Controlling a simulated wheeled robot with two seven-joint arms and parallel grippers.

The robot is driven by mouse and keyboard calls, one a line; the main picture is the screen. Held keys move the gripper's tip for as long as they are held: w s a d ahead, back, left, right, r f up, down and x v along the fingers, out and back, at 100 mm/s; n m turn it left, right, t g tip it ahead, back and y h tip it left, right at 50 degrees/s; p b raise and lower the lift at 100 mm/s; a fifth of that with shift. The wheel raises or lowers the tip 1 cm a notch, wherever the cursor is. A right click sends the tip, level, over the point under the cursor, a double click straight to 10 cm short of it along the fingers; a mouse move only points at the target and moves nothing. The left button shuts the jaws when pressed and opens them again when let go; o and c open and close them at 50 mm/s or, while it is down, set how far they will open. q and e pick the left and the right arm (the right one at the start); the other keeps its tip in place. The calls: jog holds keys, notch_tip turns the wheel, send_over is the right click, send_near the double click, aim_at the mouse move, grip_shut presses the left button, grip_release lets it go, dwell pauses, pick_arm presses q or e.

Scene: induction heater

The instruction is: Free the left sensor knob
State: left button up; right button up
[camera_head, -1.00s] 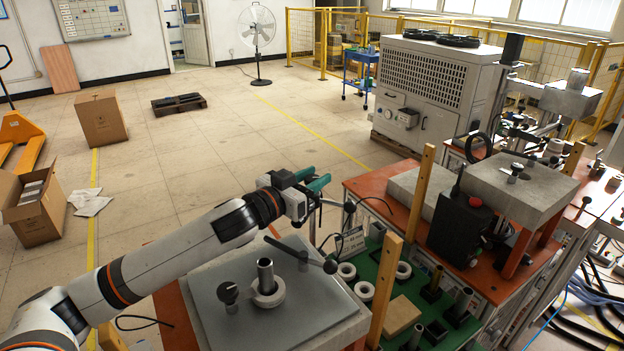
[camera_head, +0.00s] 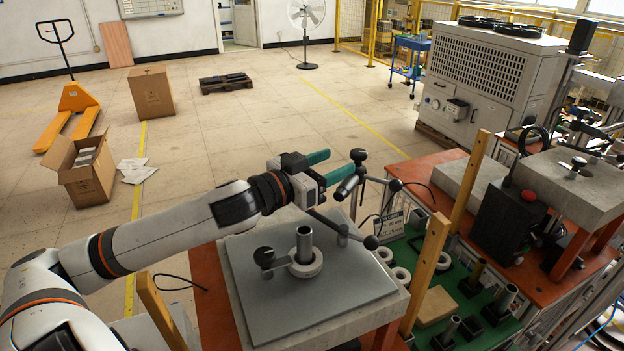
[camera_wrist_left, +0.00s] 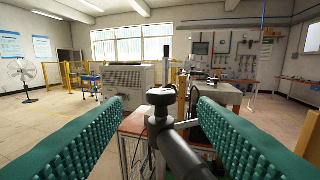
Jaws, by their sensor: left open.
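My left gripper (camera_head: 339,166) is open, with two green ribbed fingers pointing right toward a sensor stand. A black knob (camera_head: 357,156) on that stand is close to the fingertips. A dark cylindrical sensor body (camera_head: 347,187) is just below it. In the left wrist view, the knob (camera_wrist_left: 161,95) shows ahead between the open fingers, with the sensor body (camera_wrist_left: 178,150) in front of and below it. The fingers do not touch the knob there. Another black knob (camera_head: 264,256) stands beside a metal ring (camera_head: 305,263) on the grey plate (camera_head: 250,309). My right gripper is out of view.
A thin rod with a black ball end (camera_head: 371,242) reaches over the plate's back edge. Wooden posts (camera_head: 428,270) stand right of the plate, near a green tray (camera_head: 404,252) with rings and blocks. A black box (camera_head: 507,223) stands farther right.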

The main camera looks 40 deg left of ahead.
pick_arm(q)
jog(key=shift+b+v, duration=0.45)
jog(key=shift+v, duration=1.8)
jog(key=shift+d, duration=0.15)
